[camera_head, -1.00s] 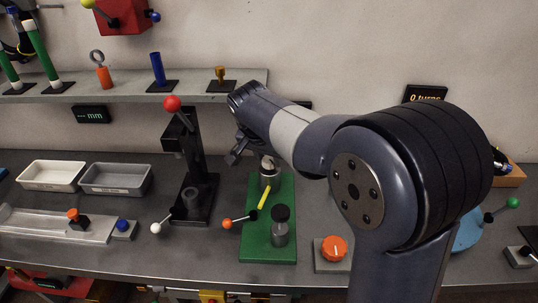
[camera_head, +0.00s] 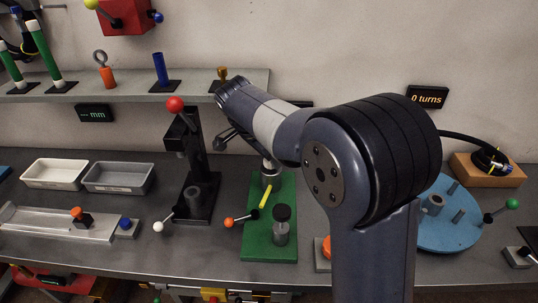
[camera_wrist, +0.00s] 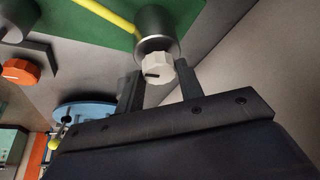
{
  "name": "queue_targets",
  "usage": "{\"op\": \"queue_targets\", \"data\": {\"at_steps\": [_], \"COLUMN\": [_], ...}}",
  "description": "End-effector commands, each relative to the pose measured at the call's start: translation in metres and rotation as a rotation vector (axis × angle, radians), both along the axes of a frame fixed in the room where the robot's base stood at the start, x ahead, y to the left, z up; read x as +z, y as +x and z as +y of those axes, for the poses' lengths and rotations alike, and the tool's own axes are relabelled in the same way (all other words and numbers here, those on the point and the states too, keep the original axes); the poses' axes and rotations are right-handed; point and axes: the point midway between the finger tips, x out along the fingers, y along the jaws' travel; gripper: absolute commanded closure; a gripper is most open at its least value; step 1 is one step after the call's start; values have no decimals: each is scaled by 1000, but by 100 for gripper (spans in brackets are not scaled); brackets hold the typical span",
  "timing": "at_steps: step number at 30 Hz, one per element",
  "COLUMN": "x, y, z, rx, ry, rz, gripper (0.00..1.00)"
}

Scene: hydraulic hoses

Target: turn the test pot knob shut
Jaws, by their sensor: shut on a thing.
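The test pot looks to be the metal cylinder at the back of the green plate (camera_head: 255,247), with its upper part (camera_head: 268,178) just below my wrist in the head view. In the wrist view the metal cylinder (camera_wrist: 155,22) carries a small white ribbed knob (camera_wrist: 157,70) with a dark mark. My gripper (camera_wrist: 158,84) has one finger on each side of this knob and is shut on it.
A yellow tube (camera_head: 264,197) and a black-capped cylinder (camera_head: 281,226) stand on the green plate. An orange knob (camera_wrist: 20,70) is beside it, mostly hidden by my arm in the head view. A black press (camera_head: 194,165) stands left. A sign (camera_head: 427,98) reads "0 turns".

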Motion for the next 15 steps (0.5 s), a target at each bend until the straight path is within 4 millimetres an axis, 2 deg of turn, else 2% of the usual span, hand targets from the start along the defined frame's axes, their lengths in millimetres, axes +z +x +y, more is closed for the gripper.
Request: {"op": "queue_targets", "data": {"at_steps": [8,9,15], "x": [1,1,1], "y": [0,0,0], "z": [0,0,0], "rx": [0,1,1], "ry": [2,2,1], "rz": [-2,-2,-1], "gripper": [87,63,46]}}
